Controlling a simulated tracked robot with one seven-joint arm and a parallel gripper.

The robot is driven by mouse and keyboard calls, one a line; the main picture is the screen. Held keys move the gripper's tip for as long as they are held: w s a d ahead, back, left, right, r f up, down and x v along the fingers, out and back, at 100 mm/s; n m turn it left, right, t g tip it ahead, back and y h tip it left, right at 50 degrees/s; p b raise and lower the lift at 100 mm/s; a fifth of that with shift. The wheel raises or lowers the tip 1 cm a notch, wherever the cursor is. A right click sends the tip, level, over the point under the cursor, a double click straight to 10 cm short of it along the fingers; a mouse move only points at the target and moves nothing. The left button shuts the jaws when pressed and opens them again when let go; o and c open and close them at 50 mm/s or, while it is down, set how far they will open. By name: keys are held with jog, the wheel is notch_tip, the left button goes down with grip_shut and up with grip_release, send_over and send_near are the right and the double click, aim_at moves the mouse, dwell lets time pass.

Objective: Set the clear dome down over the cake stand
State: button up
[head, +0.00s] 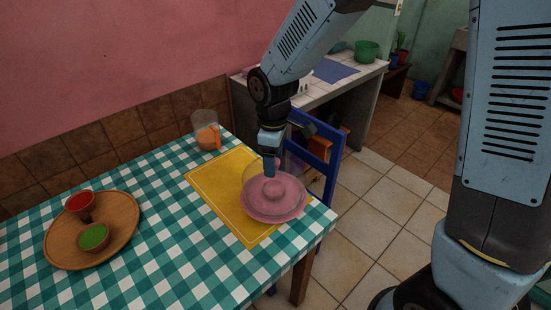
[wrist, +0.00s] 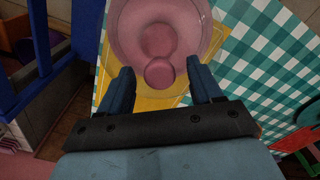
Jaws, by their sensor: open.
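The cake stand (head: 278,217) is pink and stands on a yellow placemat near the table's right corner; it also shows in the wrist view (wrist: 122,36). The clear dome (head: 252,178) is over it, around a small round pink cake (head: 270,191). Its rim is faint, and I cannot tell how evenly it sits. My gripper (head: 271,168) is above the dome, pointing down. In the wrist view my gripper (wrist: 160,66) is open, with the dome's pink knob (wrist: 159,73) between the fingertips and gaps visible at both sides.
A clear jug (head: 207,133) with orange contents stands at the back of the table. A blue chair (head: 325,155) stands close behind the stand. The checked cloth between is clear.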

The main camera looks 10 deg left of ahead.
notch_tip(320, 180, up, 14)
jog(key=shift+f, duration=0.15)
dwell(0.6)
jog(key=s+d+r+m+t, duration=0.1)
jog(key=d+r+m, duration=0.3)
jog(key=d, duration=0.5)
jog(key=s+d+r+m+t, duration=0.15)
jog(key=d+r+m, duration=0.25)
jog(key=d, duration=0.5)
jog(key=s+d+m+t, duration=0.1)
jog(key=s+d+m, duration=0.3)
jog(key=d, duration=0.2)
jog(key=s+d+r+m+t, duration=0.1)
jog(key=s+d+m+t, duration=0.1)
jog(key=s+d+m, duration=0.2)
jog(key=shift+d+m, duration=0.3)
jog(key=shift+d, duration=1.25)
jog(key=shift+s, duration=0.1)
jog(key=shift+c, duration=0.2)
